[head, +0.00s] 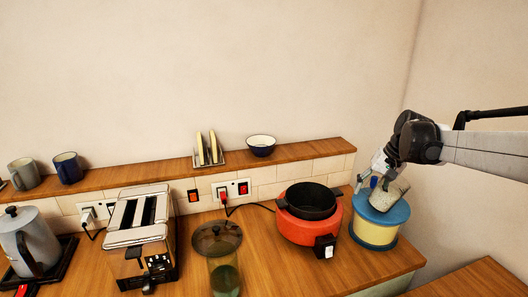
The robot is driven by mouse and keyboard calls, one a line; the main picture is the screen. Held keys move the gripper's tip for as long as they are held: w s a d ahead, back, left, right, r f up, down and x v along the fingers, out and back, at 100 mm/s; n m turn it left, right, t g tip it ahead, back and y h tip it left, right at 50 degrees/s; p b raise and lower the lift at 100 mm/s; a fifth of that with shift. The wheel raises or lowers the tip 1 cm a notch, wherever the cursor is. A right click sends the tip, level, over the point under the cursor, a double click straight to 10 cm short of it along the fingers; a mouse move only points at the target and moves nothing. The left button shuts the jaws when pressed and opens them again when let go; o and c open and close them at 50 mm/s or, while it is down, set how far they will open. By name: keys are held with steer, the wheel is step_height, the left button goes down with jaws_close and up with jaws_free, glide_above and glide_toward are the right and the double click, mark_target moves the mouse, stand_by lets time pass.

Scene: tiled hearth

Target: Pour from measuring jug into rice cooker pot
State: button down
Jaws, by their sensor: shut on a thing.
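The rice cooker pot (309,206) is black and sits in the orange-red rice cooker (297,230), its top open. My gripper (377,181) is at the right and is shut on a pale, speckled vessel, which looks like the measuring jug (390,196). The jug appears tilted and is in front of or above the blue-topped canister, to the right of the pot and apart from it. The gripper and arm hide part of the jug. Its contents cannot be made out.
The cream canister (374,236) with a blue top stands right of the cooker. A lidded glass jar (224,276) stands left of it, then a toaster (139,240) and a kettle (25,240). A ledge behind holds a bowl (261,150), a rack (209,158) and mugs (67,171).

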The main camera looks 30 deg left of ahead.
steer(key=s+a+r+y, duration=0.1)
steer(key=s+a+y, duration=0.1)
steer(key=a, duration=0.9)
steer(key=s+a+r+g+y+p, duration=0.1)
steer(key=s+a+r+y, duration=0.1)
steer(key=a, duration=0.9)
steer(key=s+a+r+g+y+p, duration=0.1)
steer(key=s+a+r+y, duration=0.1)
steer(key=a, duration=1)
steer(key=shift+r+m+y, duration=0.15)
steer(key=shift+m+y, duration=0.15)
steer(key=shift+y, duration=0.2)
steer(key=shift+y, duration=0.3)
steer(key=f+b, duration=0.4)
steer(key=shift+d, duration=0.2)
